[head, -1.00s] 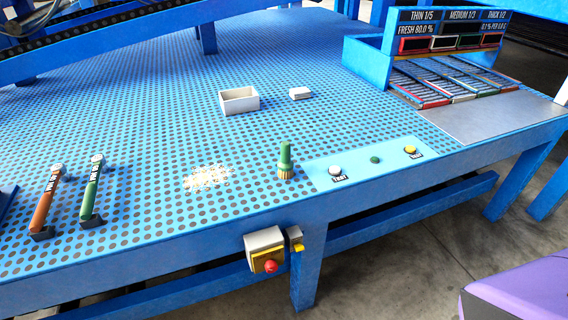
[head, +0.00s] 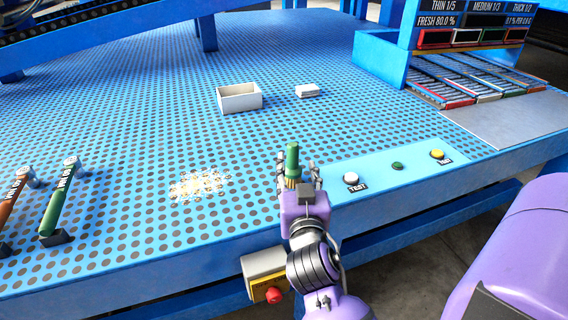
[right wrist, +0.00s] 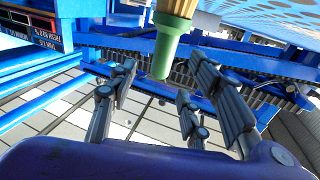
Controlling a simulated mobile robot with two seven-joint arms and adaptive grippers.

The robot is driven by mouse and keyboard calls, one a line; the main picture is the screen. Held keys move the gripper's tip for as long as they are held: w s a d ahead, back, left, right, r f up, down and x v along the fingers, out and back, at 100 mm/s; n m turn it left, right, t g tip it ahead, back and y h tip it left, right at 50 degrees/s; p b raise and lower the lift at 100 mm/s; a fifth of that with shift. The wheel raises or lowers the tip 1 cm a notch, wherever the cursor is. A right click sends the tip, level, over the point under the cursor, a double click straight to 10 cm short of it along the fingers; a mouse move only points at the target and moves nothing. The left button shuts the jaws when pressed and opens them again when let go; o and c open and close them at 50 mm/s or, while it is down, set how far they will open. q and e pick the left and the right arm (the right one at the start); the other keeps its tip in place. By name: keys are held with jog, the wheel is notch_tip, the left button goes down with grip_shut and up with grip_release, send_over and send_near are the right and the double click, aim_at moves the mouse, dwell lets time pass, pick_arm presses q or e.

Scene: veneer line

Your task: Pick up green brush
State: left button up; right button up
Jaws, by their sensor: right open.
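The green brush (head: 292,158) stands upright on the perforated blue table near its front edge, green handle up and tan bristles down. My right gripper (head: 297,170) is at the brush, open, with fingers showing on both sides of it. My gripper and wrist hide part of the bristles in the head view. In the right wrist view the brush (right wrist: 164,50) shows upside down at the top, its handle end between the spread fingers (right wrist: 165,75). I see no finger clearly touching it. My left gripper is not in view.
Pale crumbs (head: 200,185) lie left of the brush. A button panel (head: 375,180) is at its right. A white open box (head: 239,98) and a small white block (head: 307,90) stand farther back. A green-handled tool (head: 60,205) rests at left. A sample rack (head: 385,58) is at back right.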

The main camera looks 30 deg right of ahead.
aim_at(294, 154)
jog(key=shift+w+d+r, duration=0.1)
jog(key=shift+w+r, duration=0.25)
jog(key=shift+w, duration=0.05)
jog(key=shift+p+x, duration=0.3)
jog(key=shift+x, duration=0.55)
jog(key=x, duration=0.3)
jog(key=shift+w+d+p, duration=0.15)
jog(key=shift+w+p, duration=0.2)
jog(key=shift+p, duration=0.05)
jog(key=shift+w+d, duration=0.25)
jog(key=shift+w, duration=0.2)
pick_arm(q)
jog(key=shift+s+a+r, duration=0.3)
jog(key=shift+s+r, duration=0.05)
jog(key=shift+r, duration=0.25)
pick_arm(e)
jog(key=c, duration=1.1)
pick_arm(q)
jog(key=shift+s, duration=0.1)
pick_arm(e)
grip_shut()
